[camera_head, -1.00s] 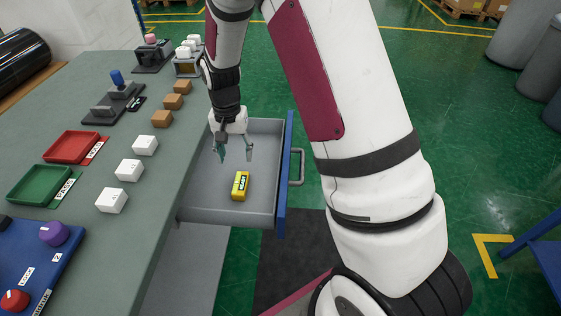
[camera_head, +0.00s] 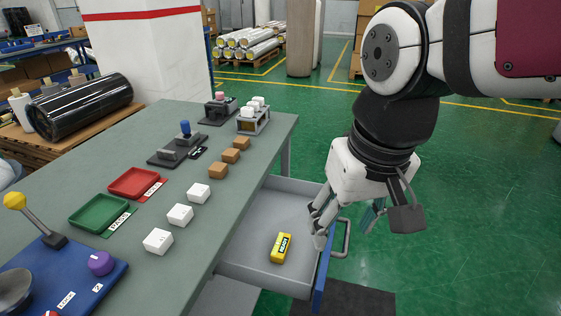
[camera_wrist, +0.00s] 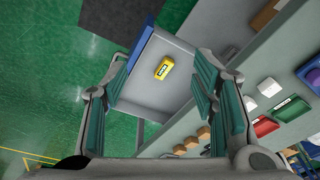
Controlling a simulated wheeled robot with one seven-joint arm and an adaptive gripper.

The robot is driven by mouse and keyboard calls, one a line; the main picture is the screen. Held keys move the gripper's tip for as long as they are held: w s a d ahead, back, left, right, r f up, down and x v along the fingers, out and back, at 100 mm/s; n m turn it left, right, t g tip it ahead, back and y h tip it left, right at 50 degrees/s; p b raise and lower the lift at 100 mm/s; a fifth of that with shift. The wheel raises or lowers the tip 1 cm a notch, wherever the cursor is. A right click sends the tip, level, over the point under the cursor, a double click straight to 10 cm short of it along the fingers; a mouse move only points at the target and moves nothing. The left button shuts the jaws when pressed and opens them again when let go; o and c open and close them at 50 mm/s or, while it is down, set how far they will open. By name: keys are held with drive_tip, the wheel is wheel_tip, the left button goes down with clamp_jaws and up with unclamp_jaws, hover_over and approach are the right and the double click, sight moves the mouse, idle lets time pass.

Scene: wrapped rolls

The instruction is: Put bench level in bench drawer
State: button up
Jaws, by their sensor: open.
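The bench level is a small yellow block with a dark label (camera_head: 282,247). It lies on the floor of the open bench drawer (camera_head: 250,266), and it also shows in the wrist view (camera_wrist: 163,69). The drawer is grey with a blue front and is pulled out from the bench. My gripper (camera_head: 345,222) is open and empty, above and to the right of the level, near the drawer's front and handle. In the wrist view the level lies beyond the spread green finger pads, with nothing between them.
The bench top (camera_head: 130,180) carries white blocks (camera_head: 180,215), brown blocks (camera_head: 230,156), a red tray (camera_head: 137,183), a green tray (camera_head: 99,213) and a blue control panel (camera_head: 70,275). The drawer handle (camera_head: 342,240) sticks out at the front.

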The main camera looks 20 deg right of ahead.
drive_tip(key=s+n, duration=0.1)
drive_tip(key=s, duration=0.5)
drive_tip(key=shift+t, duration=0.3)
